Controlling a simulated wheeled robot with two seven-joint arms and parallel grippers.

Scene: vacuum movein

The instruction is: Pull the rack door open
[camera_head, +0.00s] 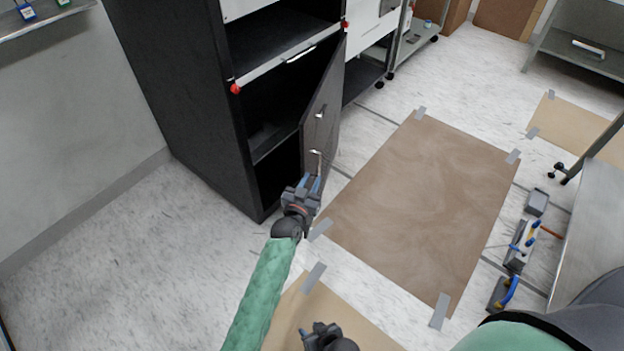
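The black rack (180,90) stands at the upper left. Its dark door (322,108) is swung partly outward, hinged on the right, and shows a dark inside at the lower left. Two small metal handles are on the door: an upper one (321,111) and a lower one (316,157). My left gripper (312,182) is just below the lower handle at the door's bottom edge; its blue-tipped fingers are small, and whether they touch the door or are closed is unclear. My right gripper (318,332) is low in the picture, away from the rack, its fingers too unclear to read.
Brown sheets (425,205) are taped to the floor right of the rack. A grey table (590,230) and blue-handled tools (520,245) are at the right. The tiled floor (140,250) left of my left arm is clear.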

